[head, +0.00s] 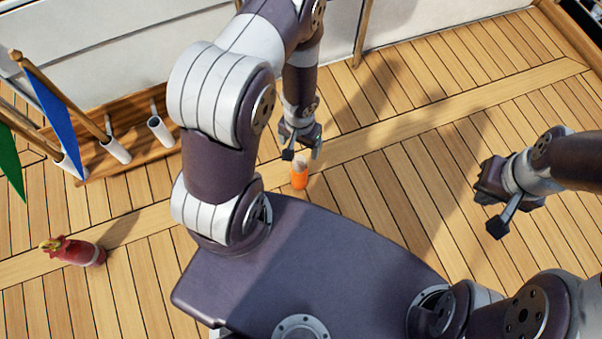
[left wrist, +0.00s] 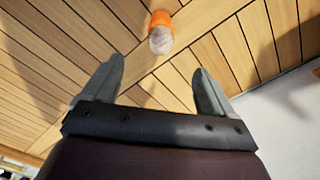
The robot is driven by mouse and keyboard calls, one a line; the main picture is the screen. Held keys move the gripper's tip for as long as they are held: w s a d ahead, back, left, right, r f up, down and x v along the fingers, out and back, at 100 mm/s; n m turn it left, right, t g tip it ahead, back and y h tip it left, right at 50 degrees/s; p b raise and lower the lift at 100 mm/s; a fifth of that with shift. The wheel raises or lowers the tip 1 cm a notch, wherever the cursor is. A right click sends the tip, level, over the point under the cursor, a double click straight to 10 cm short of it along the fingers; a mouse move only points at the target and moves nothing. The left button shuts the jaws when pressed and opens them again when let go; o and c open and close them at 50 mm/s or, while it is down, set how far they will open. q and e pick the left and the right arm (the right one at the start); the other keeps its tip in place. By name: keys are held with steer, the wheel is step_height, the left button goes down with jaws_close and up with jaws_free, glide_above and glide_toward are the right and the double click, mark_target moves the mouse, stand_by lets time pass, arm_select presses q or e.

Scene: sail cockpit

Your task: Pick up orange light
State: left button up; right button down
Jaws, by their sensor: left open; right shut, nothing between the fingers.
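The orange light (head: 300,178) stands on the wooden deck just in front of my base, an orange body with a pale, clear top. It also shows in the left wrist view (left wrist: 161,32), beyond the fingertips and roughly centred between them. My left gripper (head: 302,148) is open and empty, above and just behind the light in the head view; it also shows in the left wrist view (left wrist: 158,75). The light is apart from both fingers. My right gripper (head: 488,190) is away to the right over bare deck, with nothing in it; its fingertips are partly hidden.
A wooden rack (head: 128,140) with white tubes stands at the back left, with a blue flag (head: 52,106) and a green flag (head: 10,158). The deck at right is clear.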

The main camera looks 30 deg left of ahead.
mark_target(298, 160)
arm_select(q)
steer(key=f+b, duration=0.2)
steer(key=f, duration=0.1)
steer(key=f+b, duration=0.1)
steer(key=f, duration=0.2)
steer(key=f+b, duration=0.2)
steer(key=f, duration=0.1)
steer(key=shift+s+a+f+b, duration=0.2)
steer(key=shift+s+a+b, duration=0.05)
steer(key=shift+b, duration=0.1)
steer(key=f+b, duration=0.1)
steer(key=f, duration=0.1)
steer(key=f+b, duration=0.1)
steer(key=b, duration=0.1)
steer(key=f+b, duration=0.2)
steer(key=shift+w+d+f, duration=0.1)
steer(key=shift+w+f, duration=0.15)
steer(key=shift+f, duration=0.05)
steer(key=shift+r, duration=0.25)
jaws_close()
